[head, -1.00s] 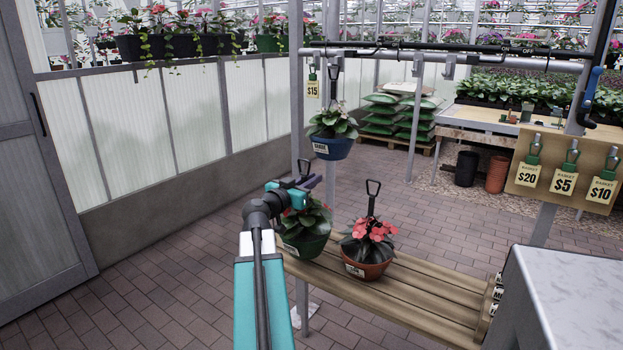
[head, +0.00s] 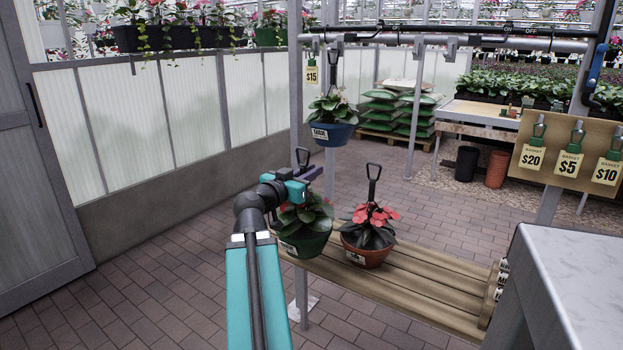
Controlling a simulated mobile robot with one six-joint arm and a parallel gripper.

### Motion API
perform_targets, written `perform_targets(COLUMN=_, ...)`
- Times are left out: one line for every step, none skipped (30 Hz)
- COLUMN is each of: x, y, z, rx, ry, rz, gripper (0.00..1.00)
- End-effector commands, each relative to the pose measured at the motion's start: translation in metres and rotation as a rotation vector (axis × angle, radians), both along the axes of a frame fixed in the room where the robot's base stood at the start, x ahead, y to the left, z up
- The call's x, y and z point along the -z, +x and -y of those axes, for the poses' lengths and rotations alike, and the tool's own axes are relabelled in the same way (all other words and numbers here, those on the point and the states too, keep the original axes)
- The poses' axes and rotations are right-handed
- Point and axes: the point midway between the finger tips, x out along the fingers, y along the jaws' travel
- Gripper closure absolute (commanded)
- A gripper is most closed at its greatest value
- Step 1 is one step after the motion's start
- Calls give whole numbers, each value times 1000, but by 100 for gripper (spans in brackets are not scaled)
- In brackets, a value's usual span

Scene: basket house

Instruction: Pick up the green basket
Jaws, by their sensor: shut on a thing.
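The green basket (head: 303,243), a pot with leafy plants, is at the left end of the wooden bench in the head view. Its dark loop handle (head: 302,156) shows above my gripper. My gripper (head: 310,173) is over the plant and shut on this handle. The jaws and the lower handle are partly hidden by the gripper's body. I cannot tell whether the basket's base touches the bench.
A red-flowered basket (head: 366,256) stands on the bench (head: 400,290) close to the right. A blue basket (head: 332,134) hangs behind, by a metal post (head: 297,100). Price tags (head: 568,164) hang on a board at right. A grey counter (head: 585,270) fills the lower right.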

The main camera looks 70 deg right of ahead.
Motion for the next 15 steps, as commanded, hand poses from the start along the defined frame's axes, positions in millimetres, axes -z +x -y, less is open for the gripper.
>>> perform_targets(x=1, y=0, z=-2, rx=-1, ry=-4, rz=0, gripper=100)
perform_targets(x=1, y=-1, z=-2, rx=-1, ry=-4, rz=0, gripper=100)
perform_targets(x=0, y=-1, z=-3, rx=-1, ry=-4, rz=-1, gripper=100)
perform_targets(x=0, y=-1, z=-4, rx=-1, ry=-5, rz=-1, gripper=100)
perform_targets(x=0, y=-2, z=-5, rx=-1, ry=-5, rz=-2, gripper=100)
perform_targets(x=-1, y=-2, z=-5, rx=-1, ry=-5, rz=-2, gripper=100)
perform_targets(x=-1, y=-2, z=-6, rx=-1, ry=-4, rz=-1, gripper=100)
perform_targets(x=-1, y=-2, z=-6, rx=-2, ry=-4, rz=-1, gripper=100)
perform_targets(x=-1, y=-2, z=-7, rx=-2, ry=-4, rz=-1, gripper=100)
perform_targets(x=-1, y=-2, z=-7, rx=-2, ry=-4, rz=-1, gripper=100)
perform_targets(x=-1, y=-2, z=-7, rx=-2, ry=-3, rz=-1, gripper=100)
perform_targets(x=-2, y=-3, z=-8, rx=-2, ry=-3, rz=-1, gripper=100)
perform_targets(x=-2, y=-3, z=-8, rx=-2, ry=-3, rz=-2, gripper=100)
perform_targets(x=-2, y=-3, z=-8, rx=-2, ry=-3, rz=-2, gripper=100)
perform_targets(x=-2, y=-3, z=-8, rx=-3, ry=-3, rz=-2, gripper=100)
